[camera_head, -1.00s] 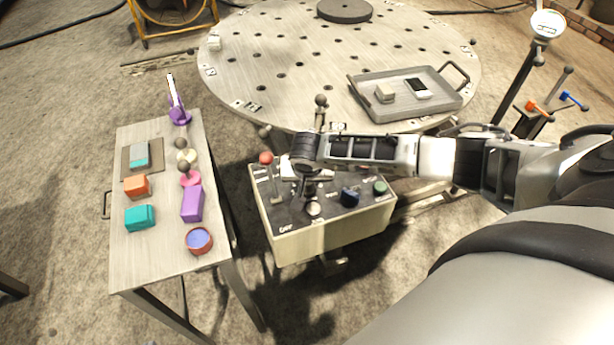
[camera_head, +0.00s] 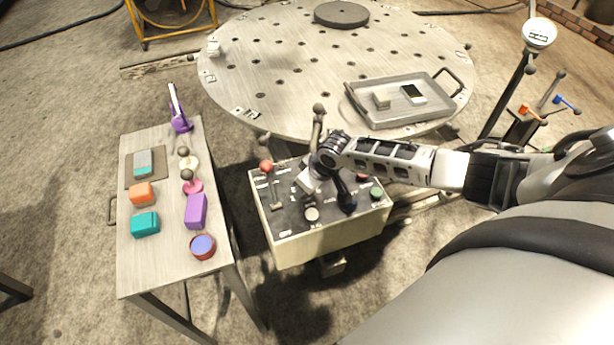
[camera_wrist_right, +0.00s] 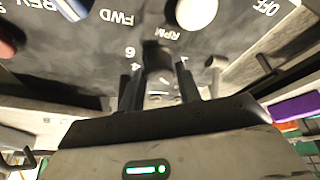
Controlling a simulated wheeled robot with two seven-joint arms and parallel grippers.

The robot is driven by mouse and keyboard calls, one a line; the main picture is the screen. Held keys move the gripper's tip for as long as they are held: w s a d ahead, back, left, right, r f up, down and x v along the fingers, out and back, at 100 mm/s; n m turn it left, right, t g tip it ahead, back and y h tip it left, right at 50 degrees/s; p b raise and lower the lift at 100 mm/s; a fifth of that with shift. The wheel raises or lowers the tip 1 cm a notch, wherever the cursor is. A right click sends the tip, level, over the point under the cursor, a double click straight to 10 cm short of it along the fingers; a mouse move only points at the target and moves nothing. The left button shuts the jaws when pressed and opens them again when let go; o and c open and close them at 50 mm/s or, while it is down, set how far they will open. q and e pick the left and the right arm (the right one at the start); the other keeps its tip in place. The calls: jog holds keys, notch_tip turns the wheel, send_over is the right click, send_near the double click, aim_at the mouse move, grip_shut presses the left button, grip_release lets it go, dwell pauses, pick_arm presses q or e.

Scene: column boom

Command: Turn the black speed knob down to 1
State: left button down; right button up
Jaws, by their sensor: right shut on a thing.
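The control box (camera_head: 285,252) stands below the round table, with its dark sloped panel facing up. My right gripper (camera_head: 308,184) is over the middle of that panel. In the right wrist view its two fingers (camera_wrist_right: 158,78) are shut on the black speed knob (camera_wrist_right: 156,56), one finger on each side. The numbers 6, 4 and 1 and the letters RPM show around the knob. The head view does not show the knob clearly behind the gripper. I cannot read the setting it points to. My left gripper is not in view.
On the panel are a white knob (camera_head: 312,214), a dark blue selector (camera_head: 348,204), a green button (camera_head: 376,193) and a red-topped lever (camera_head: 266,167). A side table (camera_head: 165,265) with coloured blocks stands left. A grey tray (camera_head: 372,118) lies on the round table (camera_head: 290,60).

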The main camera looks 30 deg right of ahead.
jog(key=shift+d+f+n+y+b, duration=0.1)
jog(key=shift+f+n+y+b, duration=0.15)
jog(key=shift+n+b, duration=0.55)
jog(key=shift+n+g+y+b, duration=0.35)
jog(key=shift+n+b, duration=0.1)
jog(key=shift+n, duration=0.65)
jog(key=shift+w+n+y+b, duration=0.1)
jog(key=shift+n+y+b, duration=0.2)
jog(key=shift+n+b, duration=0.45)
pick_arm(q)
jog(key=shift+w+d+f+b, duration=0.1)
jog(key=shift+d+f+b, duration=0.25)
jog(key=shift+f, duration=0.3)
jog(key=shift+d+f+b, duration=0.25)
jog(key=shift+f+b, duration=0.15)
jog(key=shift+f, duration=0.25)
pick_arm(e)
jog(key=shift+d+r+n+g, duration=0.15)
jog(key=shift+n+g, duration=0.4)
jog(key=shift+n, duration=0.5)
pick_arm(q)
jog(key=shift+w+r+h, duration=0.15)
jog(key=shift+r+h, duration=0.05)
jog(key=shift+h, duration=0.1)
pick_arm(e)
jog(key=shift+r, duration=0.1)
jog(key=o, duration=1)
jog(key=shift+c, duration=0.2)
jog(key=shift+y, duration=0.3)
